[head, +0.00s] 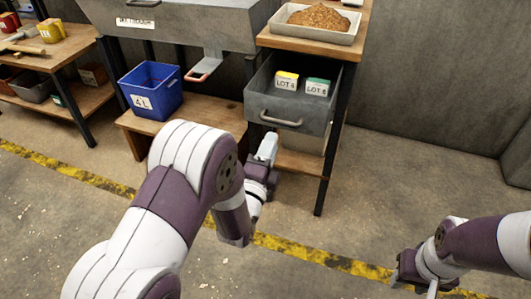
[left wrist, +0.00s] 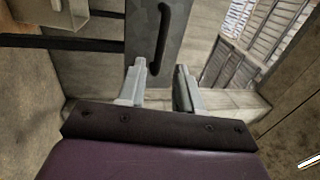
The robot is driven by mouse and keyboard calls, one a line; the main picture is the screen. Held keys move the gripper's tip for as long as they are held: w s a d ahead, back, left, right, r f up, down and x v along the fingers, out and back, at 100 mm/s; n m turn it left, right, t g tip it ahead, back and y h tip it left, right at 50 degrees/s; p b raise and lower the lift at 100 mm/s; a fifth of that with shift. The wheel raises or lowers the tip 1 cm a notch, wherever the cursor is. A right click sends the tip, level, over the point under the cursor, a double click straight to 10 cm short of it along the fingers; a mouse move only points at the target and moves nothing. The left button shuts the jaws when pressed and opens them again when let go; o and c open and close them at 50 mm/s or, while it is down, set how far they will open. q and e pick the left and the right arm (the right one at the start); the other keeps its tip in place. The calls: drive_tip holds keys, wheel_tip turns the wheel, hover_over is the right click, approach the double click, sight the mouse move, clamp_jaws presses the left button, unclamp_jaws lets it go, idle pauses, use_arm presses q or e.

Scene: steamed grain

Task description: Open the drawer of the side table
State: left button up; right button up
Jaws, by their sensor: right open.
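The grey metal drawer (head: 318,118) of the side table (head: 290,41) stands pulled out, its inside visible from above. Two small boxes marked LOT, one yellow-topped (head: 286,82) and one green-topped (head: 317,87), stand in it. Its bar handle (head: 281,121) is on the front. My left gripper (head: 267,147) is just below and in front of the handle, apart from it. In the left wrist view the fingers (left wrist: 160,88) are spread and empty, with the dark handle (left wrist: 163,36) beyond them. My right gripper (head: 430,288) is at the bottom right, far from the drawer, its fingertips hard to see.
A tray with a brown grain heap (head: 319,17) rests on the side table. A blue 4 L bin (head: 151,91) stands on a low wooden platform (head: 190,119) to the left. A grey hopper (head: 185,24) is above it. The floor at right is clear.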

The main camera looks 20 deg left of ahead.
use_arm(q)
drive_tip(key=s, duration=0.4)
drive_tip(key=shift+a+f, duration=0.1)
drive_tip(key=shift+f, duration=0.3)
drive_tip(key=s+f+n+g, duration=0.4)
drive_tip(key=f+n+g, duration=0.55)
drive_tip(key=f, duration=0.35)
drive_tip(key=s+a+r+n+g, duration=0.1)
drive_tip(key=s+r+n+g, duration=0.4)
drive_tip(key=s+n+g, duration=0.65)
wheel_tip(320, 180, up, 33)
drive_tip(key=m+t+p, duration=0.2)
drive_tip(key=p, duration=2.9)
drive_tip(key=shift+a+m+y+p, duration=0.25)
drive_tip(key=shift+m+y+p, duration=0.05)
drive_tip(key=shift+m+p, duration=0.1)
